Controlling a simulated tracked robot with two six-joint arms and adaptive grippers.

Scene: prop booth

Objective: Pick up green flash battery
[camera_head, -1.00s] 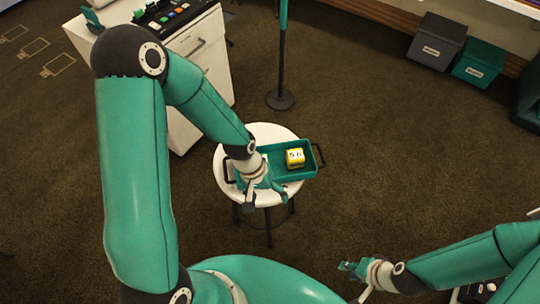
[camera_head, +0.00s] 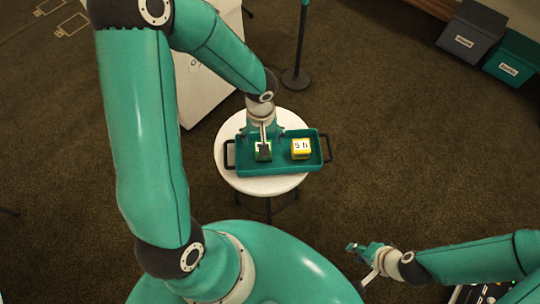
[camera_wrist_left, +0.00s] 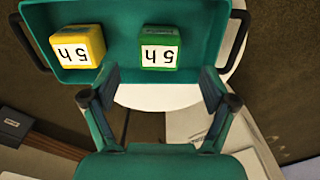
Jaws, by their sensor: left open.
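The green flash battery (camera_head: 263,155) is a green block with a white "5 h" label, in the left part of a teal tray (camera_head: 280,169); it also shows in the left wrist view (camera_wrist_left: 160,48). My left gripper (camera_wrist_left: 160,84) is open and empty, its fingers spread to either side of the green battery's line and short of it. In the head view my left wrist hangs above the battery and hides part of it. My right gripper (camera_head: 358,250) is away from the tray at the lower right, small and seen edge-on, so its jaw opening is unclear.
A yellow battery (camera_head: 301,149) with the same label stands in the tray to the right of the green one. The tray has black end handles and rests on a round white stool (camera_head: 262,186). A pole stand (camera_head: 296,79) stands behind; grey and teal boxes are far right.

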